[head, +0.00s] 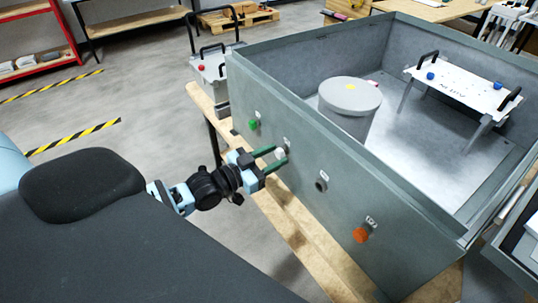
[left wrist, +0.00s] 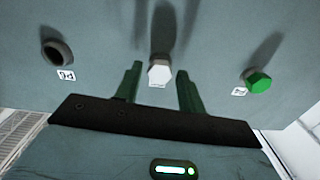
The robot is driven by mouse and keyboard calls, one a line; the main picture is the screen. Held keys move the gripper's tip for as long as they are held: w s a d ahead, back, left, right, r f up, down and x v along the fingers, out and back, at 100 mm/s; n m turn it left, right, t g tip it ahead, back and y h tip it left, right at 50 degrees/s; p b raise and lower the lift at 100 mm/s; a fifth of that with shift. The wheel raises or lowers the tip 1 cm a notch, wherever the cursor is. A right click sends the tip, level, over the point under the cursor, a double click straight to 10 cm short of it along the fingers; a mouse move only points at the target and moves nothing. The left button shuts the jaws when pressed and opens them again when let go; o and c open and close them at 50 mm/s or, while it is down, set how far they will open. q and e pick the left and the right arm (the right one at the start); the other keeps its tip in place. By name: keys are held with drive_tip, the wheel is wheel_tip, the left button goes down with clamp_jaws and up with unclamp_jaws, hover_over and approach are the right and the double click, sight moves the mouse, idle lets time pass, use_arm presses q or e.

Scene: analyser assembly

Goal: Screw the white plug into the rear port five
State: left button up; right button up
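The white plug (head: 280,153) sits at the wall of the grey metal box (head: 330,210), between a green plug and an empty port. In the left wrist view the white hexagonal plug head (left wrist: 159,74) faces me; its seat behind the head is hidden. My left gripper (head: 282,155) reaches the wall with its two green fingers on either side of the plug. In the left wrist view a gap shows between the plug and each finger of the gripper (left wrist: 158,86), so it is open around the plug. My right gripper is not in view.
A green plug (head: 254,125) is in the wall to the left, an empty round port (head: 321,184) and an orange plug (head: 361,235) to the right. Inside the box are a grey cylinder (head: 348,105) and a white handled plate (head: 462,87). The box stands on a wooden bench (head: 280,222).

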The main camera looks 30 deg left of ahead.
use_arm(q)
drive_tip(key=n, duration=0.3)
drive_tip(key=shift+n, duration=0.3)
drive_tip(key=n, duration=0.3)
drive_tip(key=shift+n, duration=0.3)
